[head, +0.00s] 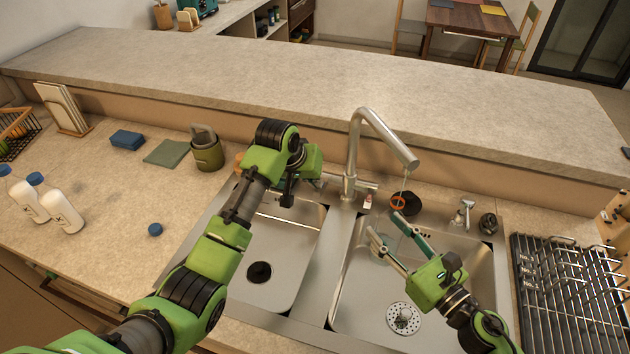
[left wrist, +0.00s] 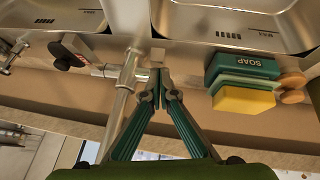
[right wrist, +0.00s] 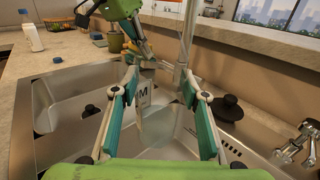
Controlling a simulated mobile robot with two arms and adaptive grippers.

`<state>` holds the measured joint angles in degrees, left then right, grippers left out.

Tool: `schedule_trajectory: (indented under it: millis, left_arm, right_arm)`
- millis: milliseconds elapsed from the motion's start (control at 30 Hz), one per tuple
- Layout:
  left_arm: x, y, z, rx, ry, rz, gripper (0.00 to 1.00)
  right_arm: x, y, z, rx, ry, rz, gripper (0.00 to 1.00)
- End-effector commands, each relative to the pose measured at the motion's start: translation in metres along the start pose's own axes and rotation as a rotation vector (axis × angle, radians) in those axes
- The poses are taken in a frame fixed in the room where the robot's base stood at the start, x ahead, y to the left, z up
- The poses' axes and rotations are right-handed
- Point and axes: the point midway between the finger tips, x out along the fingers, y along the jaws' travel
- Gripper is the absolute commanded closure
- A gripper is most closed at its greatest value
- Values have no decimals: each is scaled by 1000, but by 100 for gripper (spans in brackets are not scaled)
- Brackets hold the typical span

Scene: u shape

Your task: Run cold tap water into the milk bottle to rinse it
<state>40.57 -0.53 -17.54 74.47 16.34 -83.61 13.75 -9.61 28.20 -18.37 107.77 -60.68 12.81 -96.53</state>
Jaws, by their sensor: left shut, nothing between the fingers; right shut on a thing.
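My right gripper (right wrist: 163,82) is shut on the milk bottle, a clear bottle with a pale label marked M (right wrist: 143,97), above the right basin. In the head view the bottle (head: 386,247) shows only as a faint, see-through shape between the fingers. The tap spout (head: 400,153) is beyond and above the right gripper. A thin stream of water (head: 403,183) falls from it; whether it enters the bottle's mouth I cannot tell. My left gripper (left wrist: 156,75) is shut and empty beside the tap's base (left wrist: 128,72); its fingertips are largely hidden in the head view.
Two white milk bottles (head: 64,212) with blue caps stand at left; a loose blue cap (head: 155,229) lies nearby. A green soap box (left wrist: 243,66) and yellow sponge (left wrist: 243,100) are near my left gripper. A dish rack (head: 570,290) stands right. The left basin (head: 285,250) is empty.

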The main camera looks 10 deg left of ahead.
Motion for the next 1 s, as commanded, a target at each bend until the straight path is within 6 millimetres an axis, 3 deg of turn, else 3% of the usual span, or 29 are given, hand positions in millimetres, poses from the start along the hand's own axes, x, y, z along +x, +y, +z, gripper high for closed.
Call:
schedule_trajectory:
  millis: [300,500,800,1000]
  left_arm:
    - [1,0,1,0,0,0,100]
    - [13,-3,19,-1,-2,0,100]
    - [17,-4,25,-1,-16,-2,100]
    - [8,-4,16,-1,-11,-2,100]
  right_arm:
    - [0,0,1,-1,-2,0,99]
    - [0,0,1,0,-2,0,99]
    - [0,0,1,-1,-2,0,99]
    - [0,0,1,0,-2,0,99]
